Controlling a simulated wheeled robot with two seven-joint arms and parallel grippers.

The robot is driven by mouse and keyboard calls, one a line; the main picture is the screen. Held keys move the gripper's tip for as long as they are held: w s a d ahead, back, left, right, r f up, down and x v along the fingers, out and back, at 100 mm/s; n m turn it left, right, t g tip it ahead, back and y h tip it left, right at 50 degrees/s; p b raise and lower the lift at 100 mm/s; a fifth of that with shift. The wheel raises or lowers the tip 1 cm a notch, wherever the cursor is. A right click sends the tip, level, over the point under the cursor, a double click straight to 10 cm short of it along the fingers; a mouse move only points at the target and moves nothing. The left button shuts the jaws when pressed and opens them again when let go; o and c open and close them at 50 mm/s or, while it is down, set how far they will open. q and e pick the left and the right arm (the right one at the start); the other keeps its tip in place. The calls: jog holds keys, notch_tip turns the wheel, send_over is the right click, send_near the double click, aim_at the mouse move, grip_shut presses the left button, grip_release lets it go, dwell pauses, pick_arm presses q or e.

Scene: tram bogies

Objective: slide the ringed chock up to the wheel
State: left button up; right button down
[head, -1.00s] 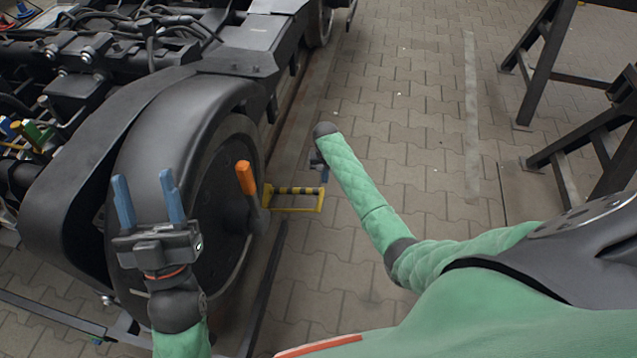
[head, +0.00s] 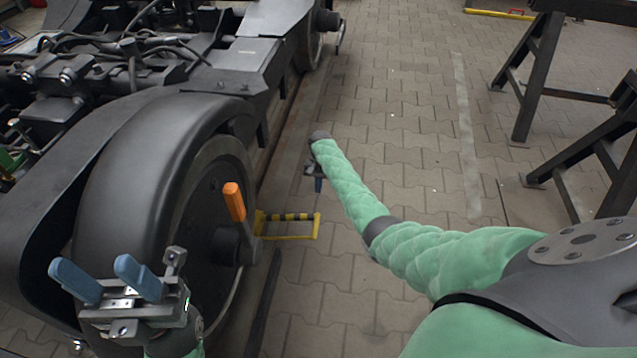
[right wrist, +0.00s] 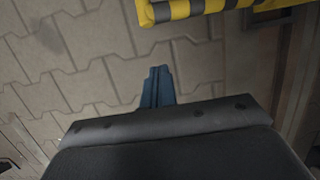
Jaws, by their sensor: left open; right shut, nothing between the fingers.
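A low yellow frame with a black-and-yellow striped bar (head: 287,217) lies on the paving just right of the near wheel (head: 200,215); I take it for the chock, but no ring can be made out. The striped bar also shows at the top of the right wrist view (right wrist: 200,10). My right gripper (head: 318,184) is shut and empty, beyond the frame and slightly right of it. Its blue fingers (right wrist: 158,85) point toward the striped bar in the wrist view, apart from it in the picture. My left gripper (head: 106,278) is open and empty, in front of the wheel.
A lever with an orange grip (head: 234,200) stands at the wheel's face. The dark bogie frame (head: 220,65) fills the upper left. Dark trestles (head: 535,85) stand at the right. Another yellow bar (head: 500,13) lies far back. Paving between is clear.

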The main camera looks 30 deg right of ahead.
jog(key=s+a+f+b, duration=0.1)
jog(key=s+a+f, duration=0.2)
jog(key=s+f, duration=0.1)
jog(key=shift+f, duration=0.6)
